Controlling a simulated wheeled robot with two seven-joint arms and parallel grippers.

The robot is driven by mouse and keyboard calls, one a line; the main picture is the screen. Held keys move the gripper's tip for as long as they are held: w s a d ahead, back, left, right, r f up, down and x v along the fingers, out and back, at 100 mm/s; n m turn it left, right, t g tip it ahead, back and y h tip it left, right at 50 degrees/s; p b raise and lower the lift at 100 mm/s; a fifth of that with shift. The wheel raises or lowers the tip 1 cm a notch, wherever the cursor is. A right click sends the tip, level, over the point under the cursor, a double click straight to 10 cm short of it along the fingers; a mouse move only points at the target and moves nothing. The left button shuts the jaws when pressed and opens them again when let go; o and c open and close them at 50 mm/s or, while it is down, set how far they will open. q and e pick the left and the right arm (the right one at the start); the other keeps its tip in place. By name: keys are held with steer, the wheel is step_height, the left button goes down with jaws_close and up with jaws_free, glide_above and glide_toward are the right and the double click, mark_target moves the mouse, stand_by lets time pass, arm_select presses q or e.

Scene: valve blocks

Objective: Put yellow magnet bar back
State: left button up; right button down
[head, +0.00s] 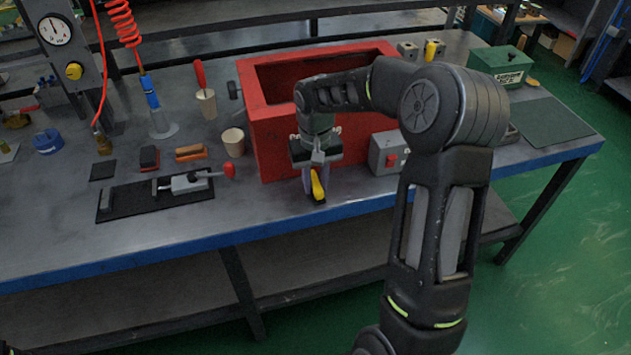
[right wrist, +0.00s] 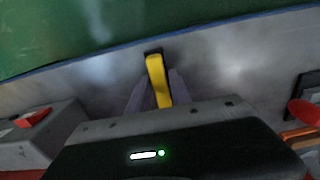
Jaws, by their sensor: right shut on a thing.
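The yellow magnet bar (head: 317,185) is in front of the red box, near the table's front edge. My right gripper (head: 314,188) points down and is shut on it. In the right wrist view the yellow bar (right wrist: 156,78) stands between the two grey fingers (right wrist: 155,95). A small dark piece shows at its far end; I cannot tell whether it belongs to the bar or lies under it. The bar's lower contact with the table is unclear. My left gripper is not in view.
The open red box (head: 275,140) stands close behind the gripper. A grey switch box (head: 386,153) with a red button is to its right. A clamp with a red knob (head: 229,170) lies left. A second yellow piece (head: 431,50) stands at the back among grey blocks.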

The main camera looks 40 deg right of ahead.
mark_target(315, 182)
steer(key=shift+f, duration=0.2)
steer(key=shift+f, duration=0.15)
steer(key=c, duration=1.2)
jaws_free()
steer(key=shift+o, duration=0.2)
step_height(315, 182, up, 12)
steer(key=shift+r, duration=0.25)
